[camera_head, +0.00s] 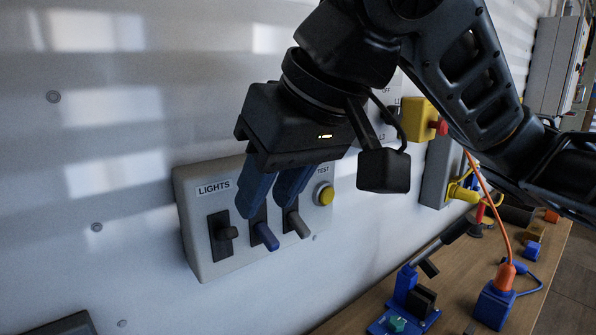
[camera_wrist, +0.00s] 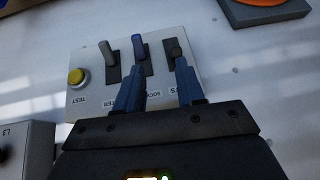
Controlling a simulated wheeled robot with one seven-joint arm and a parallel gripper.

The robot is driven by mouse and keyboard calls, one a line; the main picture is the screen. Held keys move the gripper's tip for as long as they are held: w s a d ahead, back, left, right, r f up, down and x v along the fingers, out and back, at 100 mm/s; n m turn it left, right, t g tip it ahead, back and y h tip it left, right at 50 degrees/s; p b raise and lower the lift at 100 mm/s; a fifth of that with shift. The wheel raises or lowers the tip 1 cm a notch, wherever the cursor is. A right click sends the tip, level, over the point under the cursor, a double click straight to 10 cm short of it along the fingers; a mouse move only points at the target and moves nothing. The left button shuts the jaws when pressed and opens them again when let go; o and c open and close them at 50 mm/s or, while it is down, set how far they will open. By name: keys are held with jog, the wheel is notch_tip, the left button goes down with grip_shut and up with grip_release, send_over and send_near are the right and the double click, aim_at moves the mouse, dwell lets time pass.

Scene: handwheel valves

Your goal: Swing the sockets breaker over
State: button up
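The breaker box (camera_head: 225,262) is a pale grey panel on the wall. Its sockets breaker is the middle lever, blue (camera_head: 267,237), tilted downward and out in the head view. In the wrist view the blue lever (camera_wrist: 139,44) stands by the partly hidden "SOCK..." label. My gripper (camera_head: 265,207) is open and empty, its two blue fingers over the panel just above the lever tips. In the wrist view my gripper (camera_wrist: 159,68) has its fingertips to either side of the blue lever's slot, the left one closer. Whether either touches is unclear.
The black lights lever (camera_head: 229,233) is left of the blue one, and a grey lever (camera_head: 298,224) is close on its right. A yellow test button (camera_head: 324,194) is further right. A wooden bench (camera_head: 455,285) with blue fixtures stands at lower right.

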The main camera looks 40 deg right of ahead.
aim_at(268, 234)
jog(key=shift+h, duration=0.6)
jog(key=w+f+b, duration=0.1)
jog(key=f+b, duration=0.1)
jog(key=w+d+f+b, duration=0.1)
jog(key=f, duration=0.2)
jog(key=w+d+f+b, duration=0.1)
jog(key=w+f+b, duration=0.1)
jog(key=f, duration=0.1)
jog(key=shift+d+b, duration=0.2)
jog(key=shift+b, duration=0.15)
jog(key=shift+r, duration=0.25)
jog(key=shift+f, duration=0.1)
grip_shut()
jog(key=shift+p, duration=0.3)
